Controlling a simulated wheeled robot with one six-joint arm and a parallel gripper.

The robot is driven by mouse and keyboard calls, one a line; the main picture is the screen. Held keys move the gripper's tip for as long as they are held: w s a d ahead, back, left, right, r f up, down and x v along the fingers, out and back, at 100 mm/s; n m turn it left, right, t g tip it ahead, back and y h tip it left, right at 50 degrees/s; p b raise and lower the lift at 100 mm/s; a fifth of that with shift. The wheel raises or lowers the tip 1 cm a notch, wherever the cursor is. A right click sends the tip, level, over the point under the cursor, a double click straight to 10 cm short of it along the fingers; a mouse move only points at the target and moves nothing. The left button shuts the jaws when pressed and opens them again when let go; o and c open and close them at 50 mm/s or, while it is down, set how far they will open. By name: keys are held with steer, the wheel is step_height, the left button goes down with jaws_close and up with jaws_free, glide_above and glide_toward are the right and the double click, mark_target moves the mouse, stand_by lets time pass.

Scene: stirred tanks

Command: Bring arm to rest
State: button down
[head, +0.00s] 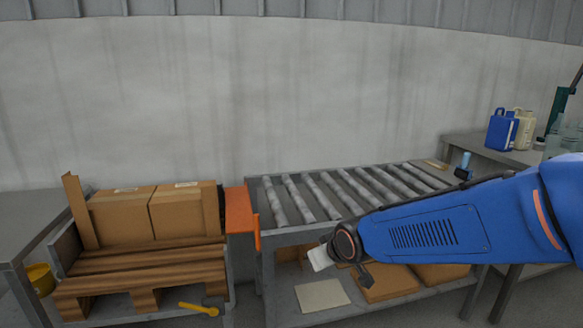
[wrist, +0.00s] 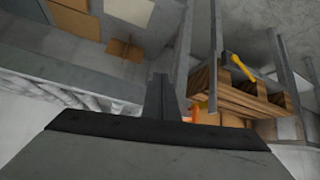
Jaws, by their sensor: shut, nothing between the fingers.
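My gripper (wrist: 165,97) shows in the wrist view as two grey fingers brought together above the dark edge of its body. It is shut and holds nothing. In the head view my blue arm reaches in from the right edge and slopes slightly down to the left. Its dark wrist end is in front of the roller conveyor (head: 262,200), near the conveyor's front edge. I cannot clearly make out the fingers in the head view. Whether the arm touches the conveyor frame cannot be told.
Cardboard boxes (head: 183,212) stand on a wooden pallet (head: 150,262) at left, also in the wrist view (wrist: 235,95). An orange plate (head: 239,210) sits between pallet and conveyor. A yellow-handled tool (head: 200,309) lies below. A bench (head: 480,146) at right bears a blue jug (head: 501,131).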

steer(key=s+d+r+m+g+h, duration=0.1)
steer(key=s+d+r+m+h, duration=0.2)
steer(key=s+d, duration=1.05)
steer(key=s+d+m+g, duration=0.2)
steer(key=s+d, duration=0.6)
steer(key=s, duration=0.5)
steer(key=shift+d+m, duration=0.4)
steer(key=shift+m, duration=0.1)
